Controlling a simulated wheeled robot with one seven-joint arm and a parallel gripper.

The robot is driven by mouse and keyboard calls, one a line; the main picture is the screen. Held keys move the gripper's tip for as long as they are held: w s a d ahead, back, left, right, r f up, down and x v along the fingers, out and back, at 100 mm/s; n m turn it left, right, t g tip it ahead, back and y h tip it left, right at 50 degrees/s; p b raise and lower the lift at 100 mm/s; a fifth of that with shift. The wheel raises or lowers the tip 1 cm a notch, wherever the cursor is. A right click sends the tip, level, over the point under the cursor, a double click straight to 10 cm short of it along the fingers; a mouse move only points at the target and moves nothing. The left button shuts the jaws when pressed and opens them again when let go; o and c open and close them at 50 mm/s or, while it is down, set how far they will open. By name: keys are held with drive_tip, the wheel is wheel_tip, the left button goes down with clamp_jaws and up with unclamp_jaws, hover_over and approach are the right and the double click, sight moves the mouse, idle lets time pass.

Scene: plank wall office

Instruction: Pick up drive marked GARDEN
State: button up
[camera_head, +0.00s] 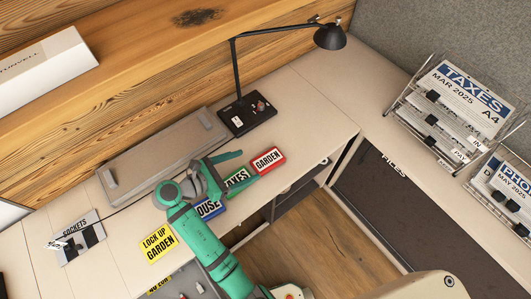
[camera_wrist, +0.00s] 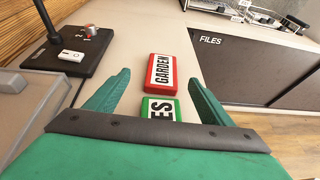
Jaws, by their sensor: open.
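The red drive (camera_head: 268,160) with a white label reading GARDEN lies on the desk near its front edge, at the right end of a row of drives. It also shows in the wrist view (camera_wrist: 161,74), just beyond the fingertips. A green drive (camera_head: 238,177), its label ending in "XES", lies next to it on the left; in the wrist view it (camera_wrist: 161,108) is between my fingers. My gripper (camera_head: 232,165) is open and empty above the green drive, with the fingers pointing toward the red drive. The wrist view also shows my gripper (camera_wrist: 157,85), its fingers apart.
A black lamp base (camera_head: 247,117) stands behind the red drive. A long grey box (camera_head: 145,160) lies behind the gripper. Document racks (camera_head: 450,110) stand at the right. Bare desk surrounds the red drive's right side.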

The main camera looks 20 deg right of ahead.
sight(269, 159)
drive_tip(key=x, duration=0.4)
drive_tip(key=shift+d+f, duration=0.15)
drive_tip(key=shift+d, duration=0.2)
drive_tip(key=x, duration=0.4)
drive_tip(key=shift+s+f, duration=0.2)
drive_tip(key=shift+s, duration=0.1)
drive_tip(key=shift+w+d+f, duration=0.15)
drive_tip(key=shift+d+f, duration=0.05)
drive_tip(key=shift+d, duration=0.4)
drive_tip(key=c, duration=1.3)
